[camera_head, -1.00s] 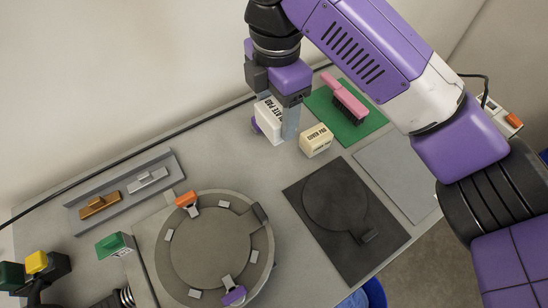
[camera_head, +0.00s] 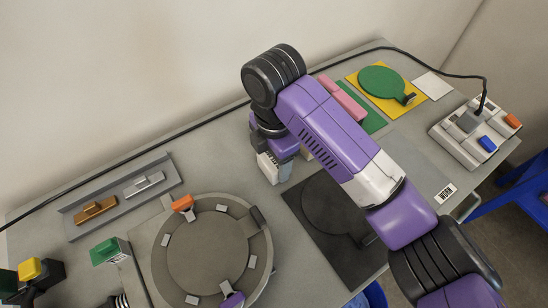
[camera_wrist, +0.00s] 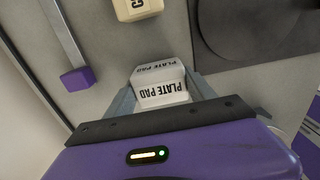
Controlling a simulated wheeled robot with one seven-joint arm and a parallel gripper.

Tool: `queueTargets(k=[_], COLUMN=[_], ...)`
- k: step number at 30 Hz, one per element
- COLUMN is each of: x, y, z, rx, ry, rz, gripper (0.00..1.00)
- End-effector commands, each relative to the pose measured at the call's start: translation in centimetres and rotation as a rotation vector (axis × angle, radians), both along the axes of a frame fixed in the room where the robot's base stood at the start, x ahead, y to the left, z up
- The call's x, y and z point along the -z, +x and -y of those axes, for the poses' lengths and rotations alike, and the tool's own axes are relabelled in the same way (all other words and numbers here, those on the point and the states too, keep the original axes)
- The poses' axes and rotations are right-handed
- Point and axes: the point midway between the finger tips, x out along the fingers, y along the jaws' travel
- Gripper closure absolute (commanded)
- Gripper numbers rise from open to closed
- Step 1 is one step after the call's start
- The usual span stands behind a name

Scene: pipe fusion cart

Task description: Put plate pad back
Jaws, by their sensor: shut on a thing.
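The plate pad is a white block lettered "PLATE PAD" (camera_wrist: 162,88). In the wrist view it sits between the two fingers of my gripper (camera_wrist: 165,100), which is shut on it. In the head view the pad (camera_head: 268,167) shows at the left of my gripper (camera_head: 280,170), over the grey table behind the round plate fixture. I cannot tell whether its lower end touches the table. My arm hides part of the area to its right.
A cream block (camera_wrist: 137,8) is close by, mostly hidden in the head view (camera_head: 305,152). A dark mat with a round plate (camera_head: 325,215) lies to the right. The round grey fixture (camera_head: 208,250) is in front. A purple-ended bar (camera_wrist: 77,78) lies at left in the wrist view.

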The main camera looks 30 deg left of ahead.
Motion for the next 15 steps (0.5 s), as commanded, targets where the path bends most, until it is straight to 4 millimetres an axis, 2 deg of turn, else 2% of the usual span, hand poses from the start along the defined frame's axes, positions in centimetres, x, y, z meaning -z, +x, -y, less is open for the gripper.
queueTargets(k=[11,12,15], x=[0.51,0.51,0.47], y=[0.0,0.01,0.01], z=[-0.02,-0.02,-0.02], rx=[0.0,0.0,0.0], ry=[0.001,0.001,0.001], rz=[0.0,0.0,0.001], gripper=[0.75,0.33,0.15])
